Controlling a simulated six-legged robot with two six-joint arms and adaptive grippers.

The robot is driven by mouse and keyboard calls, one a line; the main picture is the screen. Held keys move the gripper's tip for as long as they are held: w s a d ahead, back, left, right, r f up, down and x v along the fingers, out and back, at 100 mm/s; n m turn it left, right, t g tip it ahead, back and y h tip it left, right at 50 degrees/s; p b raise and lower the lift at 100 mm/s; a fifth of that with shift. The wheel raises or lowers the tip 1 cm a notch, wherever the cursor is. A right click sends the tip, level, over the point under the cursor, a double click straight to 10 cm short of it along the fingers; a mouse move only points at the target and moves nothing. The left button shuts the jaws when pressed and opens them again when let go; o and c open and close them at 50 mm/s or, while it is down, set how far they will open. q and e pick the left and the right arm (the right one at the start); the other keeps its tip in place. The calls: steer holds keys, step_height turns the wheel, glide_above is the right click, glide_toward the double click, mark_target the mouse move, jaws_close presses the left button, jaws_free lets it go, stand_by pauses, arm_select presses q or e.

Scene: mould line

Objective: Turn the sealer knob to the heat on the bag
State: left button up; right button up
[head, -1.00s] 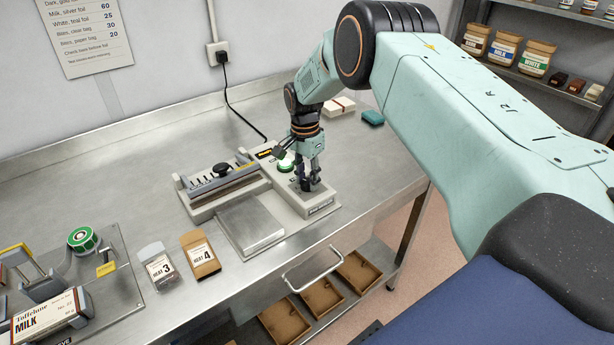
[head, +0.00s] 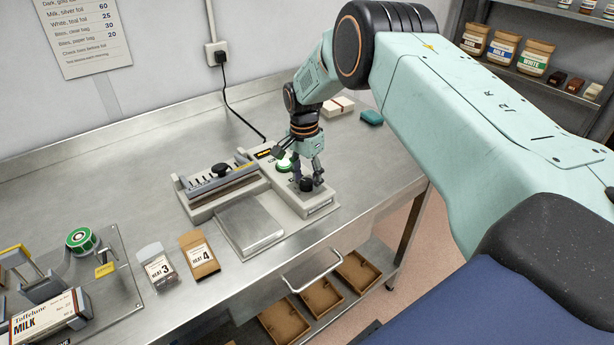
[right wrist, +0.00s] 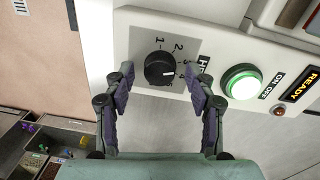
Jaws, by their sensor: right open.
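The sealer knob (right wrist: 158,68) is round and black, on a grey dial plate with numbers from 1 to 5. A pale mark on it seems to point to the lower right, near 4 or 5; I cannot tell which. The knob also shows in the head view (head: 306,184). My right gripper (right wrist: 162,84) is open, its fingers apart on either side of the knob, with no clear contact. The sealer (head: 320,200) stands on the bench. Two bags stand left of it: a clear one marked HEAT 3 (head: 158,268) and a brown one marked HEAT 4 (head: 200,256).
The green ON/OFF button (right wrist: 242,82) is lit beside the READY display (right wrist: 300,84). The sealer's bar (head: 222,184) lies to the left.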

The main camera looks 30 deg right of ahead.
mark_target(305, 180)
step_height(305, 180, up, 12)
steer(key=shift+w, duration=0.3)
steer(key=shift+a, duration=0.1)
stand_by(0.4)
steer(key=shift+f, duration=0.1)
